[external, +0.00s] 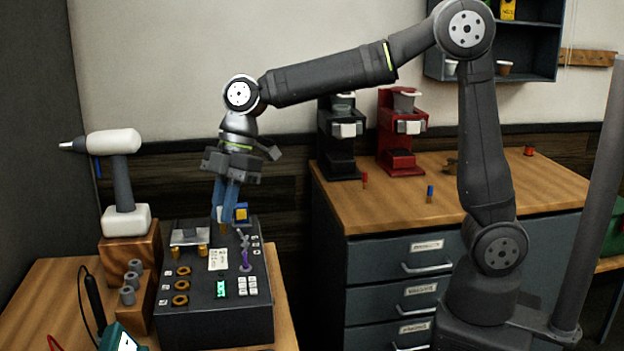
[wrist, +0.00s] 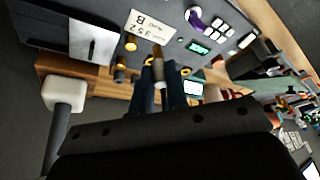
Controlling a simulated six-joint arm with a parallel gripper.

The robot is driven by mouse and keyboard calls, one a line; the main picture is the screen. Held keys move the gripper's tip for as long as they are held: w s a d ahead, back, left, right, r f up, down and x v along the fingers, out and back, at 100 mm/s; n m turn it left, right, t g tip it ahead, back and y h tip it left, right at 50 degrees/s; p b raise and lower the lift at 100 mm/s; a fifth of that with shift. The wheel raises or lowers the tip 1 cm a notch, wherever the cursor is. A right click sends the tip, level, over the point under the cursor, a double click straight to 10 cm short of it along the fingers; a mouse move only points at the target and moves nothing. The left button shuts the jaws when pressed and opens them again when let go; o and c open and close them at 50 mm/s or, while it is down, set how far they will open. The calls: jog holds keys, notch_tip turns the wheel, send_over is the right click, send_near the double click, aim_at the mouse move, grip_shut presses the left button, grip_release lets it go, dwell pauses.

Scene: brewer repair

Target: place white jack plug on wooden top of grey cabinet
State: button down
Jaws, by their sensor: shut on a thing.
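My gripper (external: 224,208) points down over the dark control panel (external: 175,322) on the left table. It is shut on a small pale plug with a gold tip, which looks like the white jack plug (external: 220,214). In the wrist view the plug (wrist: 158,70) shows between the two blue fingers, partly hidden by them. I cannot tell whether its tip is clear of the panel. The grey cabinet (external: 375,262) stands to the right, apart from my gripper. Its wooden top (external: 480,185) has bare room at the front and middle.
On the wooden top stand a black brewer (external: 337,150), a red brewer (external: 402,150), a red plug (external: 365,180) and a blue plug (external: 430,193). A white-headed tool (external: 122,180) stands left of the panel. A gap separates table and cabinet.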

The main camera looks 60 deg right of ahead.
notch_tip(320, 180, up, 5)
jog(key=shift+r, duration=0.1)
jog(key=w+d+m+t+h, duration=0.1)
jog(key=w+d+m, duration=0.3)
jog(key=d, duration=1.1)
jog(key=w+d+m+t, duration=0.2)
jog(key=w+d+m, duration=0.2)
jog(key=d, duration=1.1)
jog(key=s+d+m+h, duration=0.1)
jog(key=s+d+m, duration=0.2)
jog(key=d, duration=1.1)
jog(key=s+d+m+t+h, duration=0.1)
jog(key=s+d+m, duration=0.2)
jog(key=s+d, duration=0.45)
jog(key=s+d+m+h, duration=0.1)
jog(key=s+d+m, duration=0.3)
jog(key=d, duration=0.7)
jog(key=s+d+m+h, duration=0.1)
jog(key=s+d+m, duration=0.1)
jog(key=s+d, duration=0.45)
jog(key=s+d+m+h, duration=0.1)
jog(key=s+d+m, duration=0.25)
jog(key=s, duration=0.65)
send_over(417, 190)
jog(key=shift+n, duration=0.45)
notch_tip(417, 190, down, 16)
jog(key=shift+a+r, duration=0.15)
jog(key=shift+r, duration=0.1)
jog(key=shift+s+f, duration=0.1)
jog(key=shift+f, duration=1.85)
